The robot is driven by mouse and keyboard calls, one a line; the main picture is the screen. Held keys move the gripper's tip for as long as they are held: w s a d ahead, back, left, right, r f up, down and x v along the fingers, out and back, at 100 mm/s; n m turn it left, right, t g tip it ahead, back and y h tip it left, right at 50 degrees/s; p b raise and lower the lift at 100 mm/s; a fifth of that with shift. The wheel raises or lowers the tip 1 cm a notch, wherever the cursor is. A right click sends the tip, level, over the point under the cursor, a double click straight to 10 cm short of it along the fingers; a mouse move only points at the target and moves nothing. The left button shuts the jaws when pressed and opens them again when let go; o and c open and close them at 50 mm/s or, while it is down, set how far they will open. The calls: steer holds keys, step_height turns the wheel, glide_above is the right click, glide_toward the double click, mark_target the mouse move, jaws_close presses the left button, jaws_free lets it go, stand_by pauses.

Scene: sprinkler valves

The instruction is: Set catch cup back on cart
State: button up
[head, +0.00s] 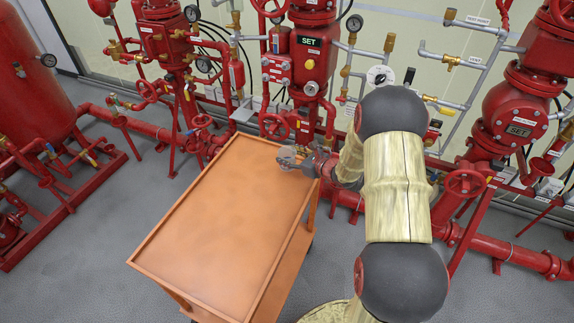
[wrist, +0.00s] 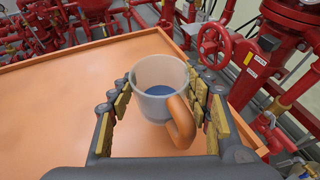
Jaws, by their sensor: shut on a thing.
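The catch cup (wrist: 158,78) is a whitish translucent cup with an orange handle and something blue at its bottom. In the wrist view it stands upright between my gripper's fingers (wrist: 160,92), and my gripper is shut on it. The orange cart (head: 215,225) has a flat top with a low rim. It also fills the left and middle of the wrist view (wrist: 50,100). In the head view the cup (head: 287,156) and my gripper (head: 292,160) are small, at the cart's far right corner. I cannot tell whether the cup touches the cart top.
The cart top is otherwise bare. Red valve risers and pipes stand close behind the cart, with a red handwheel (head: 273,126) near its far edge and another (wrist: 214,44) beside my gripper. A red tank (head: 30,85) stands at the left. Grey floor is open at the left.

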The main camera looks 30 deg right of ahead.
steer(key=shift+w+a+f, duration=0.15)
steer(key=shift+w+f, duration=0.2)
steer(key=shift+f, duration=0.05)
steer(key=shift+w+f+b, duration=0.1)
steer(key=shift+f+b, duration=0.7)
steer(key=shift+f, duration=0.9)
steer(key=shift+f, duration=0.1)
steer(key=o, duration=1.3)
